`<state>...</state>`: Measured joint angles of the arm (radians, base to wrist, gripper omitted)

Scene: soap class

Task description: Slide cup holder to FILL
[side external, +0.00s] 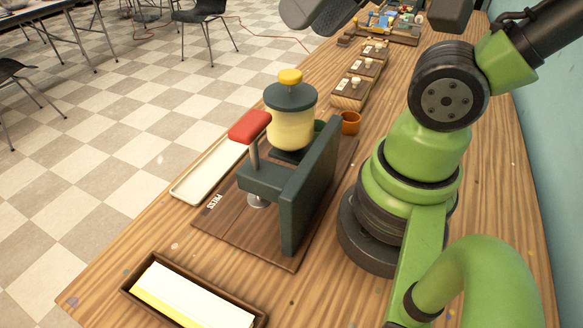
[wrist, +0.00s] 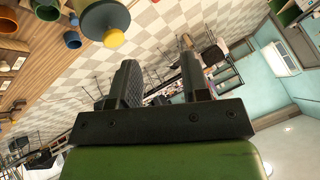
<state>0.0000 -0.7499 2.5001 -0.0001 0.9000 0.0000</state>
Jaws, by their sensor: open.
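A dispenser stands on a dark wooden board (side external: 228,222) marked PRESS. It has a dark green upright stand (side external: 308,190), a cream-yellow tank (side external: 291,130) with a yellow knob (side external: 290,76), and a red-topped lever (side external: 249,126). An orange cup (side external: 351,124) stands behind the stand. A green item beside the cup is mostly hidden, and I cannot tell whether it is the cup holder. No FILL mark is readable. My gripper (wrist: 158,78) is open and empty in the wrist view, pointing away over the room. The tank (wrist: 103,17) shows at that view's top.
A white tray (side external: 208,172) lies left of the board. A brown box (side external: 190,296) with white and yellow contents lies at the front. Several small wooden blocks (side external: 358,72) line the table behind the dispenser. A blue-green wall borders the table's right side.

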